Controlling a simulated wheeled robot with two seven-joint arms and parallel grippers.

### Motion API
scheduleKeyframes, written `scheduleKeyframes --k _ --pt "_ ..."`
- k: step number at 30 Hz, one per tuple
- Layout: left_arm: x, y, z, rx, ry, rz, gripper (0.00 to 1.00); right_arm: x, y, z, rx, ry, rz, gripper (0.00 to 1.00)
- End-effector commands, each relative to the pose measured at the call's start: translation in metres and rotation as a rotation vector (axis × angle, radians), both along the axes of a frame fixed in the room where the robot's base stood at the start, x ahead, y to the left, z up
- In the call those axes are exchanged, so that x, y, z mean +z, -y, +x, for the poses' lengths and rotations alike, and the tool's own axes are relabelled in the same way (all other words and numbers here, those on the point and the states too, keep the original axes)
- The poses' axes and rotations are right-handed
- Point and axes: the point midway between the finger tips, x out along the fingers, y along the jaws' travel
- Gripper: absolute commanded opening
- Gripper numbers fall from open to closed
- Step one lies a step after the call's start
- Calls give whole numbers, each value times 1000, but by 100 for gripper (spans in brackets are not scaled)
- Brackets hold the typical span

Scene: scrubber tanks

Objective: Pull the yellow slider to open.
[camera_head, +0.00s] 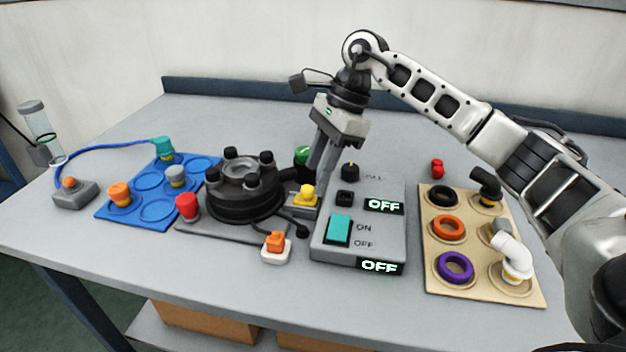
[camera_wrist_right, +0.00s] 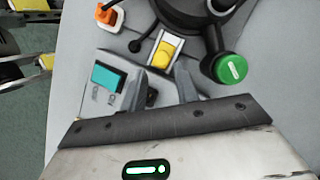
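The yellow slider (camera_head: 306,195) sits on a small grey rail between the round black tank fitting and the grey switch box. It also shows in the right wrist view (camera_wrist_right: 161,53), just beyond my fingertips. My right gripper (camera_head: 318,172) points down above and behind the slider in the head view. In the right wrist view its two fingers (camera_wrist_right: 160,80) stand apart with nothing between them, and the slider lies ahead of the gap. I see no contact with the slider.
The grey switch box (camera_head: 335,257) with a teal rocker stands right of the slider and shows OFF twice. A green button (camera_wrist_right: 231,68) and the black round fitting (camera_head: 243,200) are close by. An orange switch (camera_head: 276,243) is in front. Blue and tan trays lie farther out.

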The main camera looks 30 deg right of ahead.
Motion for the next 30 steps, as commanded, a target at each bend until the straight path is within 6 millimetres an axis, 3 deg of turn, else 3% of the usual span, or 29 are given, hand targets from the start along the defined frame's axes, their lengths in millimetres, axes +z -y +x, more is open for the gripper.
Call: scheduleKeyframes --k 6,12,18,30 --pt "0 0 0 1 0 -1 100 53 22 -3 -3 4 0 31" --pt "3 0 0 0 1 1 100 86 35 -5 -2 2 1 31" --pt "3 0 0 0 2 2 100 100 42 -7 -1 -1 -1 31" --pt "2 0 0 0 1 4 100 102 42 -7 -1 -1 -1 31"
